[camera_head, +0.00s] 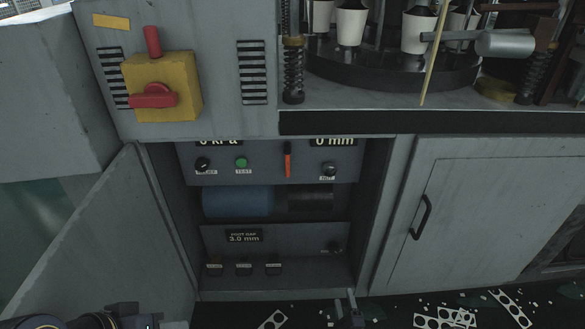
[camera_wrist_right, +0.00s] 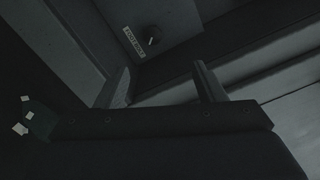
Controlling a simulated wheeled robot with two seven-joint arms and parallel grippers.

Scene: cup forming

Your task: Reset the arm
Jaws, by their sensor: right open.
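My right gripper (camera_head: 350,309) shows at the bottom edge of the head view, low in front of the open cabinet. In the right wrist view its two fingers (camera_wrist_right: 160,76) stand wide apart, with nothing between them. Beyond the fingers is a panel with a dark knob (camera_wrist_right: 153,36) and a small label.
The open cabinet holds an upper control panel (camera_head: 262,165), a blue cylinder (camera_head: 237,201) and a lower panel (camera_head: 270,240). An open door (camera_head: 105,240) stands left, a closed door (camera_head: 480,215) right. Paper scrap (camera_head: 444,318) litters the floor. Cups (camera_head: 351,25) stand on the turntable above.

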